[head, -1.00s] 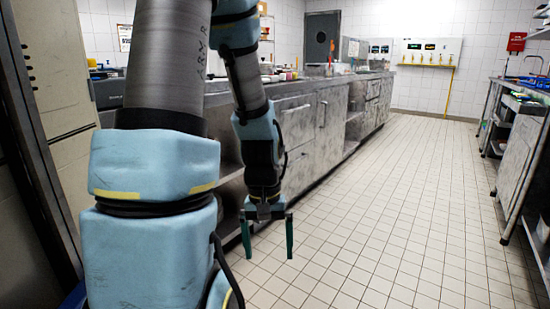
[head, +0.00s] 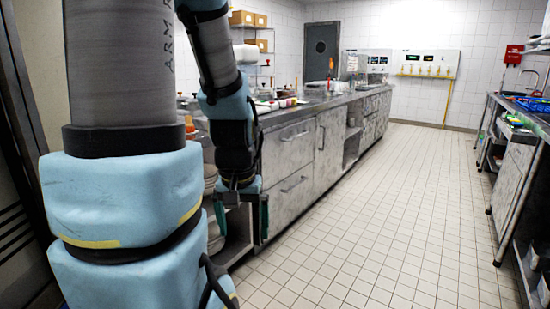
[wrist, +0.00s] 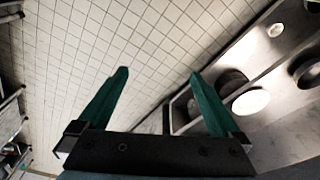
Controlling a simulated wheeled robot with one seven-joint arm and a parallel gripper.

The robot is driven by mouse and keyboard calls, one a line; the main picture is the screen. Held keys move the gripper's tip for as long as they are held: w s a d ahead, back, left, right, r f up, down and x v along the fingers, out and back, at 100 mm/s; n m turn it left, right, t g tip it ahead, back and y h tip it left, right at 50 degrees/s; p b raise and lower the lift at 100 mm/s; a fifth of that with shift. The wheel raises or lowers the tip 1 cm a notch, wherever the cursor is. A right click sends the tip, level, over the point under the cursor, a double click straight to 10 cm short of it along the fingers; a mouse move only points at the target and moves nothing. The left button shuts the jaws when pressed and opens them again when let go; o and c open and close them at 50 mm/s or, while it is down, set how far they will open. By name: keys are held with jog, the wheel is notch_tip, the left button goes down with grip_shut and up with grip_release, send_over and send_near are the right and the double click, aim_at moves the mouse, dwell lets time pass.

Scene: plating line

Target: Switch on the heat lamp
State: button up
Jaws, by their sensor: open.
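I cannot pick out a heat lamp or its switch for certain in either view. My gripper (head: 242,212) hangs downward in the head view, in front of the near end of the long steel counter (head: 292,142). In the wrist view my gripper (wrist: 158,74) shows two green fingers spread apart with nothing between them. Tiled floor lies beyond the fingers. My arm hides part of the counter's near end.
White tiled floor (head: 370,200) is clear between the long counter and the right-hand bench (head: 512,165). A white round dish (wrist: 250,102) and dark round items lie right of the fingers in the wrist view. A red wall box (head: 514,53) hangs at the back right.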

notch_tip(320, 180, up, 9)
jog(key=p, duration=0.6)
jog(key=shift+f, duration=0.2)
